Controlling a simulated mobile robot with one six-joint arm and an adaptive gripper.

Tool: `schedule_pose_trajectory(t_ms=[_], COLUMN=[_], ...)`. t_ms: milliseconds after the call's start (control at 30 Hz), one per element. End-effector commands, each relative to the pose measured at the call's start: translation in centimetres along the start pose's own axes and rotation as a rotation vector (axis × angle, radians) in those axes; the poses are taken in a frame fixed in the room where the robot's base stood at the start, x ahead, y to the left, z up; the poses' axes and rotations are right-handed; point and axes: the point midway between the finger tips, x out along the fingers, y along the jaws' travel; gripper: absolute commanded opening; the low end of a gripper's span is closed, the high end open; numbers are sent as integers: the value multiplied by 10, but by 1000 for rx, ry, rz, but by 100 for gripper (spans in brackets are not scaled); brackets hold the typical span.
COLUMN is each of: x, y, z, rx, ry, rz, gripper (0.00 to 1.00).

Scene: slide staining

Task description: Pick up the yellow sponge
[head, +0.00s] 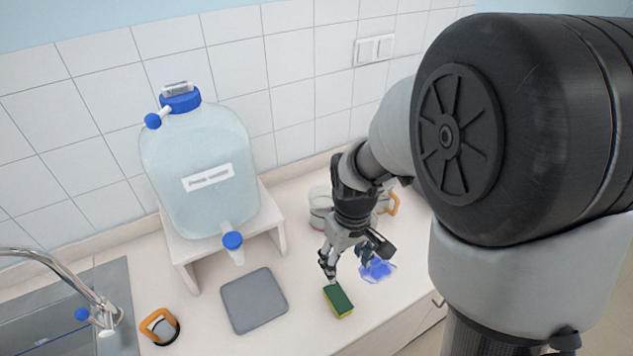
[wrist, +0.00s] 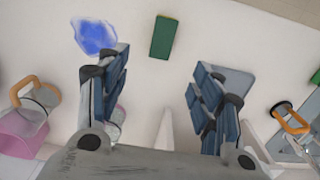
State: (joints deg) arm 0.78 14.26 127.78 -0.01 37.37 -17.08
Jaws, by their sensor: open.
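The yellow sponge (head: 339,301) lies on the counter with its dark green side up and a yellow edge showing. My gripper (head: 345,264) is above the counter, just behind the sponge in the head view. It also shows in the wrist view (wrist: 157,88), open with nothing between its fingers. The sponge is apart from both fingers.
A blue translucent item (head: 378,270) lies right of the sponge. A grey mat (head: 254,300) lies to its left. An orange-handled item (head: 160,327) sits near the sink (head: 50,318). A large water jug (head: 205,170) stands on a white stand (head: 186,262). Cups are behind my gripper.

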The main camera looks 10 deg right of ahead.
Motion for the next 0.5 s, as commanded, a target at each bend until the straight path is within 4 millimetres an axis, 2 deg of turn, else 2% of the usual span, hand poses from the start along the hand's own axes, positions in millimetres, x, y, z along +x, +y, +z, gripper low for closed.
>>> schedule_pose_trajectory(t_ms=[167, 500], x=[20, 94], y=[0, 0], z=[-1, 1], rx=[-7, -6], ry=[-13, -14], rz=[-4, -5], gripper=[60, 60])
